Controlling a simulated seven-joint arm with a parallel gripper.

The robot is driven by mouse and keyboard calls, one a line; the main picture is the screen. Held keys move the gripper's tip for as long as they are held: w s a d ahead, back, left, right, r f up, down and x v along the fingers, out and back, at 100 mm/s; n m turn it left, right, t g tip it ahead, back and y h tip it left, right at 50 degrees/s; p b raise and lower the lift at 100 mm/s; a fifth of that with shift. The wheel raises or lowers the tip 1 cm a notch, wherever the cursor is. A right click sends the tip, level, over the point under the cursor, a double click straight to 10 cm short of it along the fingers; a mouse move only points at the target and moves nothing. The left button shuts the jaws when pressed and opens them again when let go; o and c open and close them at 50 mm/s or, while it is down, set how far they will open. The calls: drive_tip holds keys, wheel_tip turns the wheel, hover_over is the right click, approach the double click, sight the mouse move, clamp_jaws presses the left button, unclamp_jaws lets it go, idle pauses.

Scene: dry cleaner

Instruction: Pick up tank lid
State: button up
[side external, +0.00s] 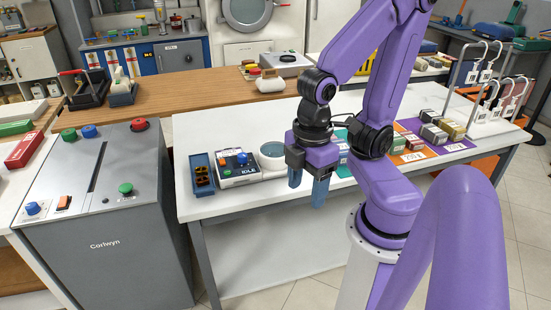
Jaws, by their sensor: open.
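My gripper (308,188) points down with its two blue fingers apart and nothing visible between them. It appears in front of the white table, near its front edge. A round, pale grey-blue piece with a light rim (272,152) sits on the table just left of my gripper, beside the control box marked IDLE (238,168). It may be the tank or its lid; I cannot tell which. No other piece is clearly recognisable as a tank lid.
A blue tray (202,174) with dark brown pieces stands left of the control box. Coloured mats with small boxes (411,143) and a white hook rack (490,118) lie to the right. A grey Corlwyn cabinet (105,235) stands at left. The white table's back left (215,125) is clear.

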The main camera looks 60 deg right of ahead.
drive_tip(key=shift+c, duration=0.6)
